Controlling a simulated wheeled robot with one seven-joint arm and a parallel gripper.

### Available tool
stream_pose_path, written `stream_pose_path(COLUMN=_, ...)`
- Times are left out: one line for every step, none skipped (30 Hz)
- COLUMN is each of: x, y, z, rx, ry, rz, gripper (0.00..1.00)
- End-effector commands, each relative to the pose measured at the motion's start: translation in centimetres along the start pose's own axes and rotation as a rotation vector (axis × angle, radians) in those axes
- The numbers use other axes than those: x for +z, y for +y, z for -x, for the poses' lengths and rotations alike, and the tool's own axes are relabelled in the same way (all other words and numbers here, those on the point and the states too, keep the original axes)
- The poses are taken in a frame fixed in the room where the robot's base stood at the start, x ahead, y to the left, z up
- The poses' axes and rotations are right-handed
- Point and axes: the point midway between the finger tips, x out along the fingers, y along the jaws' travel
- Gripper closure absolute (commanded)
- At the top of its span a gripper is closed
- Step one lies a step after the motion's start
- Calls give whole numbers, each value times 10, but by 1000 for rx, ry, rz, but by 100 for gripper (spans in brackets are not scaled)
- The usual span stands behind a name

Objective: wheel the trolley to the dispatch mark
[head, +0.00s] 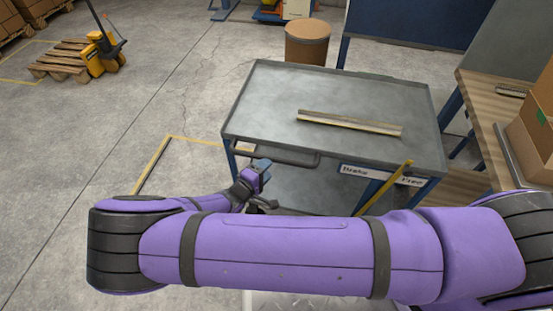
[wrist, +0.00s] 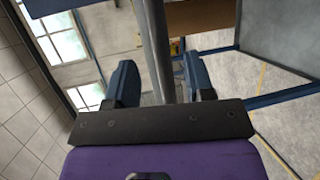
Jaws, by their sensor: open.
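The trolley (head: 270,95) has a grey tray top on a blue frame and stands in the middle of the head view. Its dark handle bar (head: 285,158) runs along the near left edge. A label on its front reads something like "Brake Free". My gripper (head: 263,168) is at the left end of the handle, partly hidden by my arm. In the wrist view, my gripper (wrist: 159,65) is open, with a grey bar (wrist: 156,40), seemingly the handle, passing between the fingers. I cannot tell whether they touch it. No floor marking is clearly identifiable as the dispatch mark.
A long strip (head: 350,123) lies on the trolley top. A yellow floor line (head: 152,165) runs left of the trolley. A brown drum (head: 307,42) stands behind it, a wooden bench (head: 487,95) at right. A pallet (head: 62,60) is far left; floor between is clear.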

Motion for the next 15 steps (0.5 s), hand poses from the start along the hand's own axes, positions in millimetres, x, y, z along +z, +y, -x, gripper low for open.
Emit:
stream_pose_path(x=1, y=0, z=-10, rx=1, ry=-3, rz=1, gripper=52)
stream_pose_path(x=1, y=0, z=-16, rx=1, ry=-3, rz=1, gripper=52)
stream_pose_path(x=1, y=0, z=-23, rx=1, ry=-2, rz=1, gripper=52)
stream_pose_path(x=1, y=0, z=-28, rx=0, ry=-2, rz=0, gripper=52)
stream_pose_path(x=1, y=0, z=-33, rx=1, ry=-2, rz=0, gripper=52)
stream_pose_path(x=1, y=0, z=-39, rx=1, ry=-3, rz=0, gripper=52)
stream_pose_path(x=1, y=0, z=-43, rx=0, ry=-2, rz=1, gripper=52)
stream_pose_path(x=0, y=0, z=-47, rx=0, ry=-1, rz=1, gripper=52)
stream_pose_path(x=0, y=0, z=-51, rx=-1, ry=-1, rz=1, gripper=52)
stream_pose_path(x=0, y=0, z=-54, rx=-1, ry=-1, rz=1, gripper=52)
stream_pose_path(x=0, y=0, z=-57, rx=0, ry=-1, rz=0, gripper=52)
stream_pose_path(x=0, y=0, z=-60, rx=0, ry=-2, rz=0, gripper=52)
stream_pose_path(x=0, y=0, z=-62, rx=0, ry=-2, rz=-1, gripper=52)
stream_pose_path(x=0, y=0, z=-64, rx=0, ry=-1, rz=-1, gripper=52)
stream_pose_path(x=0, y=0, z=-65, rx=-1, ry=-1, rz=-1, gripper=52)
